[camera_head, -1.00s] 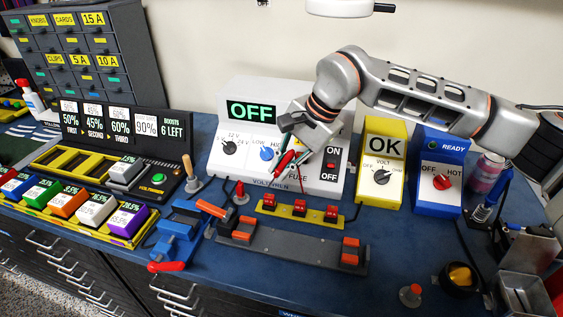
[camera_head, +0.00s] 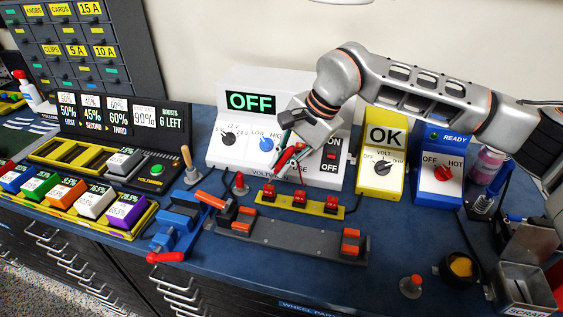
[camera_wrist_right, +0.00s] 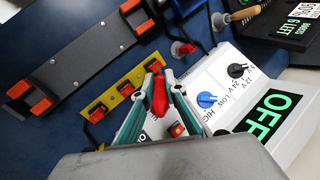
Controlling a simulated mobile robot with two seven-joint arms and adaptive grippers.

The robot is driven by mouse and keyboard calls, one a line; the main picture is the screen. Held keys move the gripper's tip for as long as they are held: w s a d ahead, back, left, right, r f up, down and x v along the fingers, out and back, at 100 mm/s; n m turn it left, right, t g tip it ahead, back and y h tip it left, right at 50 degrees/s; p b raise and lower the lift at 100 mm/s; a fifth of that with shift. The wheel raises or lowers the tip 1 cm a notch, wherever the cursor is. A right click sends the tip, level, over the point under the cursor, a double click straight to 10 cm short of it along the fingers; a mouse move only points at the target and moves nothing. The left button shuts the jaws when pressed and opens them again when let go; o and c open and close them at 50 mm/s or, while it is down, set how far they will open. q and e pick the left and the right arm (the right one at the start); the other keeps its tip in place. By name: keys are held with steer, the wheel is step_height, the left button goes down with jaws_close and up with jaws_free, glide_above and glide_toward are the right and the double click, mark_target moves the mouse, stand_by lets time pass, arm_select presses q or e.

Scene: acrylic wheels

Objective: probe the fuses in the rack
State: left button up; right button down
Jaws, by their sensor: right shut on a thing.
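A yellow rack (camera_head: 278,196) with three red fuses (camera_head: 300,201) lies on the blue bench in front of the white meter box (camera_head: 222,152), whose display reads OFF. My right gripper (camera_head: 290,156) is in front of the box's lower face, behind and above the rack. In the right wrist view, its teal fingers (camera_wrist_right: 158,98) are shut on a red probe-like piece (camera_wrist_right: 158,96). The rack (camera_wrist_right: 121,85) shows beside the fingers there. The probe's tip is too small to tell whether it touches anything. My left gripper is out of view.
A dark grey bar with orange blocks (camera_head: 290,238) lies in front of the rack. A red-topped stand (camera_head: 240,188) is left of the rack. Yellow OK (camera_head: 380,178) and blue READY (camera_head: 437,190) boxes stand right. A scrap bin (camera_head: 525,285) is at lower right.

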steer(key=shift+f, duration=0.15)
stand_by(0.3)
steer(key=shift+f, duration=0.3)
stand_by(0.3)
steer(key=shift+r, duration=0.1)
steer(key=shift+r+p, duration=1.8)
steer(key=shift+r, duration=1.7)
steer(key=shift+f, duration=0.1)
steer(key=shift+d, duration=0.1)
